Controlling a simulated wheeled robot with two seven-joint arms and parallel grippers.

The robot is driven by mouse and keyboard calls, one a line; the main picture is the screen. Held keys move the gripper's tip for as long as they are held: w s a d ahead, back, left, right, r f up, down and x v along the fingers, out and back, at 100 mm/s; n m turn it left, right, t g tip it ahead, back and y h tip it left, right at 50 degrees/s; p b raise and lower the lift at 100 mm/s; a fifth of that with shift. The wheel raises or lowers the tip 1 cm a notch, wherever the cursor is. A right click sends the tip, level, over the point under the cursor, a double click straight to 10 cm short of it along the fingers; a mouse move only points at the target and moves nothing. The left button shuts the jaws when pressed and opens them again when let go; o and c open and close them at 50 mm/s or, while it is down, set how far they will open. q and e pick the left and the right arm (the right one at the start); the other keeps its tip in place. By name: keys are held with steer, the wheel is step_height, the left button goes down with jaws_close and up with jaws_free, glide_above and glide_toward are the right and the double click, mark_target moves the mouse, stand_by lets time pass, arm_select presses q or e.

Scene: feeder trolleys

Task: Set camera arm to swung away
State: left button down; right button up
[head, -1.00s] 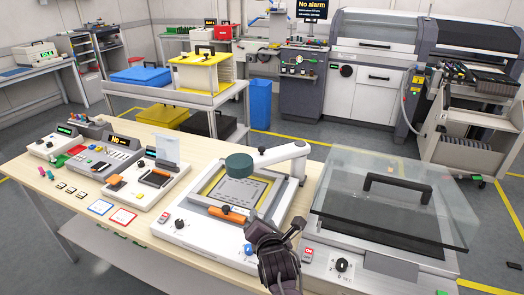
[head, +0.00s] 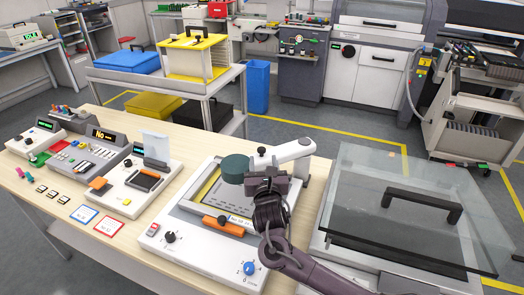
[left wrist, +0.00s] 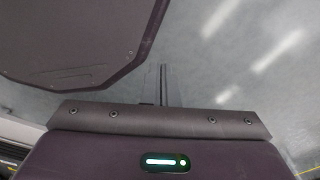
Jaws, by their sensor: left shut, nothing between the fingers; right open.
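The camera arm (head: 294,150) is a white bar on a post at the back right of the white stencil station (head: 206,258). Its dark green camera head (head: 235,167) hangs over the framed plate (head: 212,192). A black knob sits on the bar. My right gripper (head: 266,176) is open, right beside the camera head, and hides part of the bar; I cannot tell whether it touches. My left gripper is outside the head view; its closed fingers (left wrist: 163,84) show in the left wrist view, empty, above grey floor.
A clear-lidded box with a black handle (head: 422,204) stands to the right of the station. Small control devices (head: 146,183) and red and blue cards stand to the left. A trolley (head: 170,84) with a yellow-topped box is behind, with floor between.

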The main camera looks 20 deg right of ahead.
mark_target(262, 151)
steer(key=x, duration=0.4)
steer(key=shift+w+f, duration=0.1)
steer(key=shift+f, duration=0.05)
steer(key=shift+w+d, duration=0.1)
steer(key=shift+w, duration=0.2)
arm_select(q)
steer(key=shift+s+a+r, duration=0.1)
steer(key=shift+s+r, duration=0.1)
steer(key=shift+s, duration=0.05)
arm_select(e)
jaws_close()
